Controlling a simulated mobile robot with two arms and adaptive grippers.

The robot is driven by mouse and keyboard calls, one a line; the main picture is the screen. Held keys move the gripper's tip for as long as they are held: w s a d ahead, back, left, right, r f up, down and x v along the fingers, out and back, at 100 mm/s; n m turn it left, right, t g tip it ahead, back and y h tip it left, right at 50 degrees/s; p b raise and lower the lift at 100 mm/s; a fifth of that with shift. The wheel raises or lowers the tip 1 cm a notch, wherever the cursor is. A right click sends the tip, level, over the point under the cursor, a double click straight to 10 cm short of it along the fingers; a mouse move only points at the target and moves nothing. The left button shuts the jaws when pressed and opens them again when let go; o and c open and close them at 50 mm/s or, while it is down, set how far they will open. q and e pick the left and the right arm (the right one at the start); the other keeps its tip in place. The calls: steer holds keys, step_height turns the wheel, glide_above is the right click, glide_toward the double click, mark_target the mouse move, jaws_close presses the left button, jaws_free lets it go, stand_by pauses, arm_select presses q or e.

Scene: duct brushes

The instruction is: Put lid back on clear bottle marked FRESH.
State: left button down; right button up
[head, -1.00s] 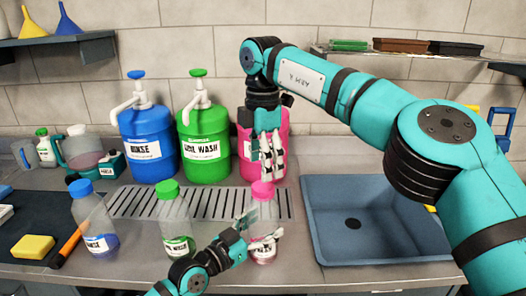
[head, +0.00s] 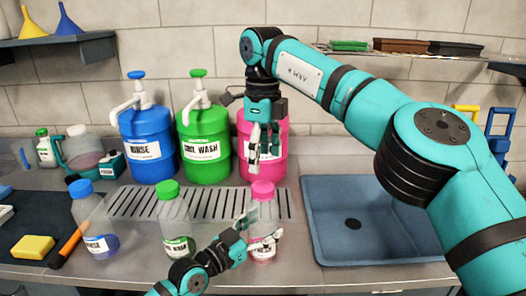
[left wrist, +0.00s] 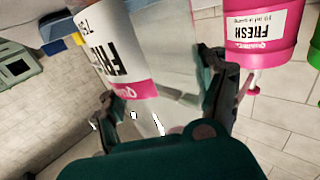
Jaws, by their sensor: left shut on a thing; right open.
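The clear bottle marked FRESH (head: 264,216) stands upright at the front of the counter, and its label shows large in the left wrist view (left wrist: 120,50). Its pink lid (head: 262,190) sits on top of the bottle's neck; I cannot tell how tight it is. My left gripper (head: 258,247) is shut on the bottle's lower body, and its fingers show on both sides of the bottle in the left wrist view (left wrist: 162,100). My right gripper (head: 254,163) is open and empty, pointing down just above the lid and apart from it.
A green-lidded bottle (head: 175,217) and a blue-lidded bottle (head: 90,217) stand to the left. Blue (head: 146,130), green (head: 203,128) and pink (head: 280,150) pump jugs stand behind the drain grate (head: 130,203). An empty sink (head: 385,215) is at right. A yellow sponge (head: 32,246) lies left.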

mark_target(263, 186)
steer(key=n, duration=0.4)
steer(key=shift+r, duration=0.1)
steer(key=n, duration=0.5)
steer(key=shift+r, duration=0.15)
steer(key=shift+f, duration=4.05)
